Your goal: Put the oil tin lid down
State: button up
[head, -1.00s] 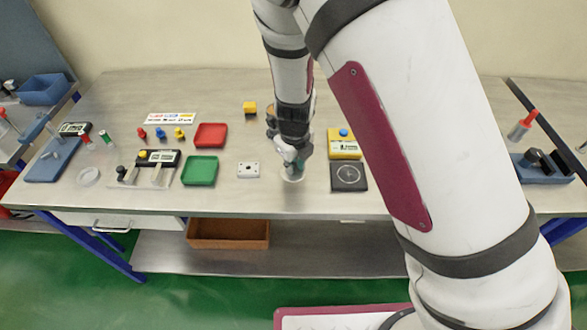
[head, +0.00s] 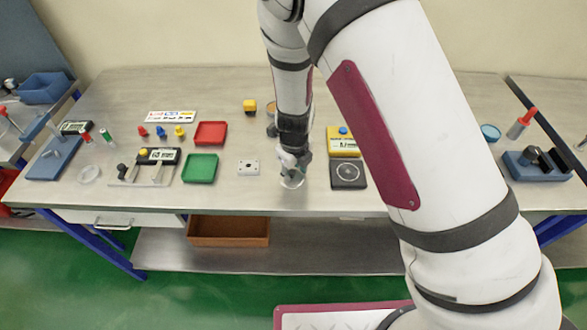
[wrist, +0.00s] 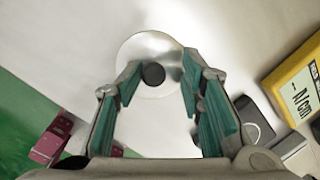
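The lid, a clear round disc (wrist: 150,50) with a black knob (wrist: 153,74), lies under my gripper in the wrist view and appears to rest on the bench. In the head view the disc (head: 292,182) shows near the bench's front edge. My gripper (wrist: 161,68) is open, its teal fingers on either side of the knob. A gap shows between the knob and the right finger; the left finger is close to it. In the head view my gripper (head: 292,164) is directly above the disc. Whether the disc lies fully flat is hard to tell.
A dark square plate (head: 348,174) and a yellow box (head: 342,141) stand right of my gripper. A partly hidden round object (head: 271,130) is behind my arm.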

notch_tip(320, 180, up, 12)
jog(key=s, duration=0.2)
jog(key=shift+s+p, duration=0.15)
jog(key=shift+p, duration=0.25)
jog(key=shift+d+r, duration=0.1)
jog(key=shift+r, duration=0.05)
notch_tip(320, 180, up, 12)
jog(key=n+y, duration=0.2)
jog(key=n, duration=0.6)
send_over(294, 183)
jog(key=s+d, duration=0.4)
jog(key=d, duration=0.1)
jog(key=s+d+r+n+t, duration=0.1)
jog(key=s+d+r+n, duration=0.3)
jog(key=s+r+n, duration=0.25)
jog(key=s+d+r+n+t+h, duration=0.2)
jog(key=s+d+r+n, duration=0.5)
jog(key=s+n, duration=0.5)
jog(key=shift+d+r+n, duration=0.3)
jog(key=shift+d+n, duration=0.05)
jog(key=shift+d, duration=0.6)
